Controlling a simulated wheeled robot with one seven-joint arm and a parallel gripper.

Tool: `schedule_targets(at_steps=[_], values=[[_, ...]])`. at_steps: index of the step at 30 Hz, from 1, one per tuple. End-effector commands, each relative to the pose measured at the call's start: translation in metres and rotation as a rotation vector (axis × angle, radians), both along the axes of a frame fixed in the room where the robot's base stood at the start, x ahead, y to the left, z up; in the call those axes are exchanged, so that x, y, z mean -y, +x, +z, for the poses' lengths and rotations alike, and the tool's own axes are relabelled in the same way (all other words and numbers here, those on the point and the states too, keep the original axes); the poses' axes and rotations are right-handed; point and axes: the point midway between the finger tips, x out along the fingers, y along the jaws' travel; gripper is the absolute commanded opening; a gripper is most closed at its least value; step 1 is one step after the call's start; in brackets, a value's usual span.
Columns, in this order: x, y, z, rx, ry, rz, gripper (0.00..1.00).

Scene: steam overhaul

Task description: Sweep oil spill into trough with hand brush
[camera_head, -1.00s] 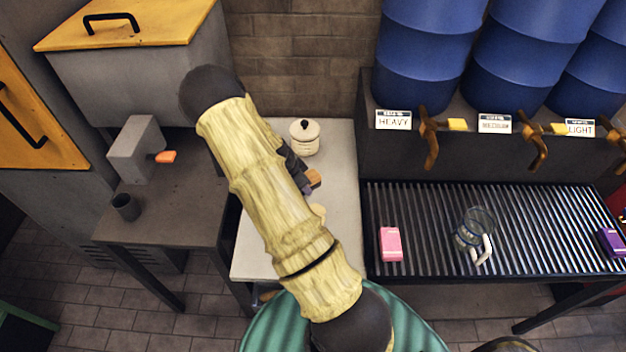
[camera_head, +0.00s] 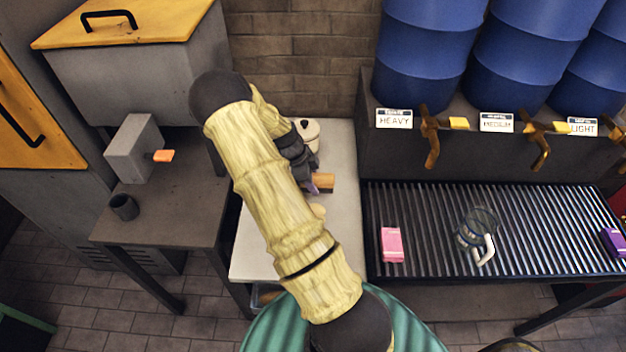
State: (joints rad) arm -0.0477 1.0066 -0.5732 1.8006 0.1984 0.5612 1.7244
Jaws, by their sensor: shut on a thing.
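My gripper (camera_head: 304,170) is over the pale worktop (camera_head: 340,235), mostly hidden behind my forearm. It is shut on a small wooden-coloured piece, which looks like the hand brush (camera_head: 324,181), its end poking out to the right. A purple bit shows just below it. I cannot make out bristles or whether the brush touches the worktop. No oil spill shows; my arm covers part of the worktop. I cannot pick out the trough for sure; a dark ribbed grating (camera_head: 420,225) lies to the right, below the barrels.
A cream lidded pot (camera_head: 308,134) stands behind my gripper. A tan rounded thing (camera_head: 318,211) is half hidden by my arm. On the grating are a pink block (camera_head: 391,245), a glass jug (camera_head: 476,232) and a purple block (camera_head: 614,242). Brown taps (camera_head: 431,140) jut out above it.

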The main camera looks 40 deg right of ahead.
Motion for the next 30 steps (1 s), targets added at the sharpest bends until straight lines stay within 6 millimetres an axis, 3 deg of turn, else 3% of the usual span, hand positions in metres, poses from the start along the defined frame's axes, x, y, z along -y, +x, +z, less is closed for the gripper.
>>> schedule_targets(at_steps=[13, 30], values=[[0.0, 0.0, -0.043, 0.0, 0.0, 0.0, 0.23], [0.0, 0.0, -0.046, 0.0, 0.0, 0.0, 0.23]])
